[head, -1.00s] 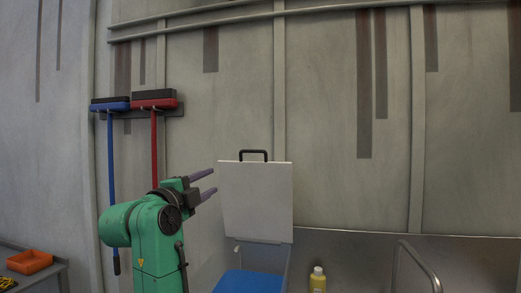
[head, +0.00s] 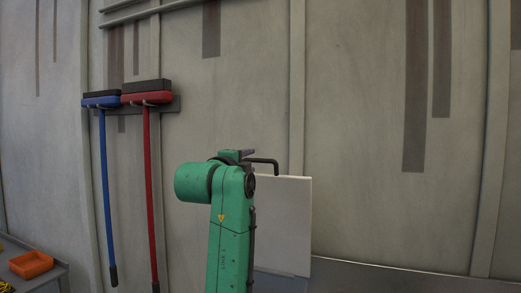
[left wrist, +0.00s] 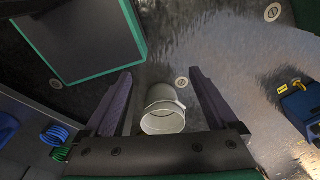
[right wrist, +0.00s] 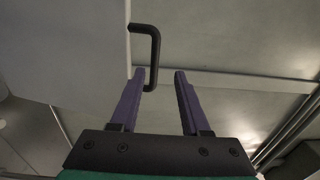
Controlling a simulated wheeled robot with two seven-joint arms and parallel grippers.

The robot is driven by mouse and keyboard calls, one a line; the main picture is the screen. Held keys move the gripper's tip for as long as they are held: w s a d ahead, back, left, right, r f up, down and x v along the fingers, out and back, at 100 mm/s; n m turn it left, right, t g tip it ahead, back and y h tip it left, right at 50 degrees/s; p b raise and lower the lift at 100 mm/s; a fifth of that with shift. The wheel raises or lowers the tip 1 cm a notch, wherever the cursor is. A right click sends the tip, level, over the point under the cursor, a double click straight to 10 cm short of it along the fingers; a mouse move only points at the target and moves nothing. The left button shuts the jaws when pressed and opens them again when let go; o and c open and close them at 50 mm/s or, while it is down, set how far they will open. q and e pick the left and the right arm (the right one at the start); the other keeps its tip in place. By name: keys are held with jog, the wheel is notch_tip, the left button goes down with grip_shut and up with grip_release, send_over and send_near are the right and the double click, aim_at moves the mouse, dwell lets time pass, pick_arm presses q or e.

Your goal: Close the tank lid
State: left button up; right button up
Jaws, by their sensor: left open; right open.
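The tank lid (head: 285,225) is a pale flat panel standing upright, with a black bar handle (head: 268,162) at its top edge. My right gripper (head: 245,153) is at handle height, its arm covering the lid's left part in the head view. In the right wrist view the lid (right wrist: 65,50) fills the upper left. The handle (right wrist: 155,55) shows in line with the gap between the open fingers (right wrist: 159,72); I cannot tell whether it lies between them in depth. My left gripper (left wrist: 161,73) is open and empty above the floor.
A blue broom (head: 105,190) and a red broom (head: 150,190) hang on the wall at left. An orange bin (head: 31,264) sits on a bench at lower left. A white bucket (left wrist: 163,120) and a blue object (left wrist: 303,105) show below my left gripper.

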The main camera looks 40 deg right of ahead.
aim_at(259, 161)
jog(key=p+x, duration=0.1)
jog(key=x, duration=0.2)
jog(key=p+x, duration=0.1)
jog(key=x, duration=0.3)
jog(key=f+p+x, duration=0.1)
jog(key=x, duration=0.2)
jog(key=shift+d+p, duration=0.4)
jog(key=shift+d, duration=0.05)
jog(key=shift+s+a+r, duration=0.1)
jog(key=shift+s+a, duration=0.05)
jog(key=shift+a, duration=0.35)
jog(key=shift+c, duration=0.3)
jog(key=c, duration=0.6)
jog(key=shift+d, duration=0.25)
grip_shut()
pick_arm(q)
jog(key=r, duration=0.1)
jog(key=d+r, duration=0.1)
jog(key=r, duration=0.1)
jog(key=w+r, duration=0.1)
jog(key=r, duration=0.1)
jog(key=shift+d, duration=0.25)
jog(key=shift+s, duration=0.1)
pick_arm(e)
jog(key=shift+a, duration=0.1)
